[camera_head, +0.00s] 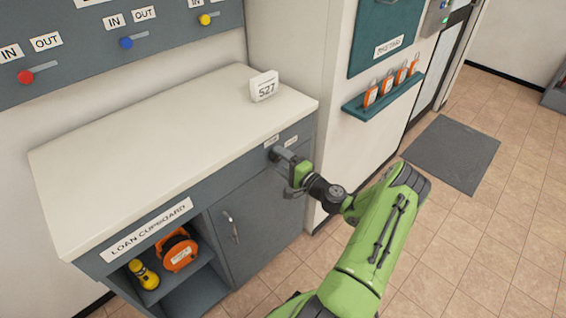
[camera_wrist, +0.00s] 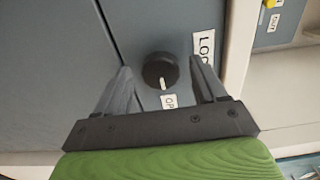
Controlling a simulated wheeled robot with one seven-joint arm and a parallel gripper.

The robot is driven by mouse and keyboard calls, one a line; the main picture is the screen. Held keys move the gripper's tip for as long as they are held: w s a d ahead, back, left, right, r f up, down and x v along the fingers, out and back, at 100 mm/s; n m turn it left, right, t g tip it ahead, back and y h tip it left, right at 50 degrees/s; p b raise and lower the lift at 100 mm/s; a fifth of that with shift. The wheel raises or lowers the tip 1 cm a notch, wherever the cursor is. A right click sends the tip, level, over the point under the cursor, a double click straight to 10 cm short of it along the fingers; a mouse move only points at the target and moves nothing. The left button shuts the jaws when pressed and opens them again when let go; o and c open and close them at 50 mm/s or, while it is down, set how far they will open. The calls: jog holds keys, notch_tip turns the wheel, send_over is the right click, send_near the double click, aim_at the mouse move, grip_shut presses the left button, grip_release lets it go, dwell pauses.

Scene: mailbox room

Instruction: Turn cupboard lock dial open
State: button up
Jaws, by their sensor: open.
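The lock dial (camera_wrist: 160,70) is a round black knob on the grey cupboard front. In the wrist view its white pointer mark points down toward a label (camera_wrist: 168,102) reading "OP", partly hidden by my gripper. A second label (camera_wrist: 204,50), reading "LOC", is to the right of the dial. My gripper (camera_wrist: 161,69) is open, with one finger on each side of the dial and visible gaps between. In the head view my gripper (camera_head: 283,156) is at the upper right of the cupboard front, and the cupboard door (camera_head: 255,220) is below, looking closed.
The pale countertop (camera_head: 150,140) carries a "527" sign (camera_head: 264,86) near its right end. Open shelves at left hold an orange reel (camera_head: 179,251) and a yellow item (camera_head: 144,273). A teal shelf (camera_head: 385,98) with orange items is on the right wall.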

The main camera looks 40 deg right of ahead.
jog(key=s+p, duration=0.2)
jog(key=s, duration=1.3)
jog(key=shift+s+d, duration=0.25)
jog(key=shift+s, duration=0.15)
jog(key=w+a+r+n+g+y+p, duration=0.25)
jog(key=a+r+n+g, duration=0.45)
jog(key=a, duration=0.4)
jog(key=w+a+r+n+g+y+p, duration=0.25)
jog(key=a+r+n+g, duration=0.4)
jog(key=a, duration=0.35)
jog(key=s+a+r+n+h+p, duration=0.2)
jog(key=s+a+r, duration=0.2)
jog(key=s+r, duration=0.3)
jog(key=s+a+r+n+t+h+p, duration=0.1)
jog(key=s+a+r, duration=0.4)
jog(key=r, duration=0.5)
jog(key=s+n+h+p, duration=0.1)
jog(key=s+h, duration=0.1)
jog(key=shift+s+a+r+h, duration=0.25)
jog(key=shift+s+r+h, duration=0.05)
jog(key=shift+r, duration=0.05)
